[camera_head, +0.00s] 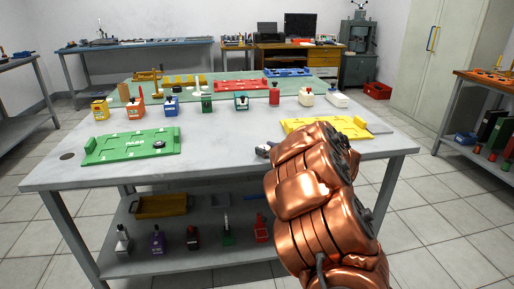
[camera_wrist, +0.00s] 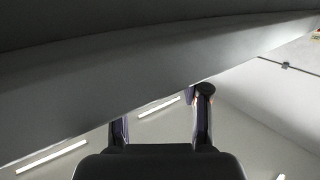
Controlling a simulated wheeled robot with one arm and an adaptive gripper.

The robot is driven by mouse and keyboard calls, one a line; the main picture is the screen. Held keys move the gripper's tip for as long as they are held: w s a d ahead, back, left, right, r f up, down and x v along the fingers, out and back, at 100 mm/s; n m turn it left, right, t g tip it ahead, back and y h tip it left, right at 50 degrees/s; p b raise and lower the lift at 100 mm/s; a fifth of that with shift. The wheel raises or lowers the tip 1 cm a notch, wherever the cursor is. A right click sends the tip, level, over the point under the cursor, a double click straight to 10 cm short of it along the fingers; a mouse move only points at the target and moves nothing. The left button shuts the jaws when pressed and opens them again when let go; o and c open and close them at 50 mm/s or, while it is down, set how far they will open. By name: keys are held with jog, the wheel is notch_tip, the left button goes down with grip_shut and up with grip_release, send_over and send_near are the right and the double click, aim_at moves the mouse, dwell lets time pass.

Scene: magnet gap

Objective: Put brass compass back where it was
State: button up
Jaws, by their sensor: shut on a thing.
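My gripper shows at the front edge of the grey table (camera_head: 215,165) in the head view (camera_head: 263,150), mostly hidden behind my copper arm. In the wrist view its two fingers (camera_wrist: 160,112) stand apart, with a small dark round shape (camera_wrist: 205,89) at the tip of the right one. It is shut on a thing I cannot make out. I cannot pick out the brass compass for certain in either view. A green board (camera_head: 125,150) lies at the left of the table, with a small dark round thing (camera_head: 158,145) on it.
A yellow board (camera_head: 300,124) lies behind my arm. Several small coloured bottles and boxes stand in a row behind, among them a red bottle (camera_head: 274,94). A red board (camera_head: 240,86) lies farther back. The table middle is clear. A shelf below holds a yellow tray (camera_head: 160,207).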

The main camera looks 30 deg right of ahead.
aim_at(261, 146)
jog(key=shift+r+x, duration=0.2)
jog(key=shift+x, duration=0.95)
jog(key=shift+r+x, duration=0.25)
jog(key=shift+x, duration=0.9)
jog(key=shift+w+f, duration=0.15)
jog(key=shift+w, duration=0.05)
jog(key=shift+f, duration=0.1)
jog(key=o, duration=1.1)
jog(key=shift+f, duration=0.1)
jog(key=shift+o, duration=0.2)
jog(key=shift+f+b, duration=0.15)
jog(key=shift+b, duration=0.65)
